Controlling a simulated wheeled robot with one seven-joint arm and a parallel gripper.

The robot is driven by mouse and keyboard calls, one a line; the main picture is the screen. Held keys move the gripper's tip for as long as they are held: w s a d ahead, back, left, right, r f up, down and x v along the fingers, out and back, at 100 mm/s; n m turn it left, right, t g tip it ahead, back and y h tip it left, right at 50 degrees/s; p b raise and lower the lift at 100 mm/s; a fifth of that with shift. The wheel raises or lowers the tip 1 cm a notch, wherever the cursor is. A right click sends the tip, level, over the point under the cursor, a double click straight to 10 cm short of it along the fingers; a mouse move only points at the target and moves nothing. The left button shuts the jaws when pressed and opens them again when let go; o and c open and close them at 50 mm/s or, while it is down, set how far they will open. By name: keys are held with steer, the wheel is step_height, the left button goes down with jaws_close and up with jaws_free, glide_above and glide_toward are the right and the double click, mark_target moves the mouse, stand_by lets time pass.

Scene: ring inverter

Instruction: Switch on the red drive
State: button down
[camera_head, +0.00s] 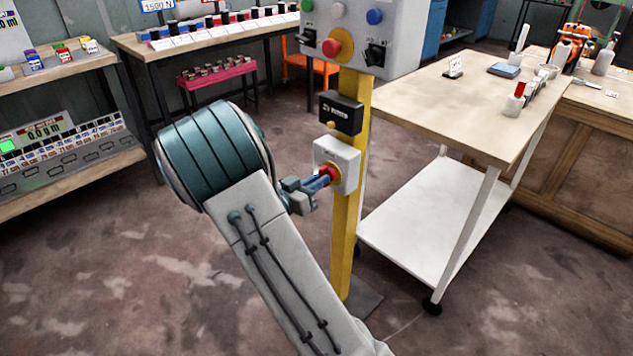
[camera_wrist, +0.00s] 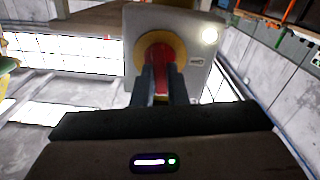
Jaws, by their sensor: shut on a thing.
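A grey box with a red knob (camera_wrist: 161,66) on a yellow ring (camera_wrist: 177,43) fills the middle of the wrist view. In the head view the same box (camera_head: 347,153) is fixed low on a yellow post (camera_head: 345,235). My gripper (camera_head: 325,180) reaches it from the left, its fingers closed on the red knob. In the wrist view the two dark fingers (camera_wrist: 161,85) stand on either side of the knob and hide part of it. Whether the knob is turned cannot be told.
Above on the post are a black box (camera_head: 341,112) and a grey control panel (camera_head: 375,30) with a red mushroom button (camera_head: 332,47). A white trolley (camera_head: 440,215) stands close at right. Shelves (camera_head: 60,165) stand at left. The floor in front is clear.

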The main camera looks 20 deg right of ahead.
steer(key=shift+m+b, duration=0.3)
steer(key=shift+m, duration=1)
steer(key=c, duration=1.4)
jaws_free()
steer(key=shift+c, duration=0.2)
steer(key=shift+s, duration=0.1)
steer(key=p+v, duration=0.2)
steer(key=v, duration=1.1)
steer(key=shift+a, duration=0.4)
steer(key=shift+s, duration=0.1)
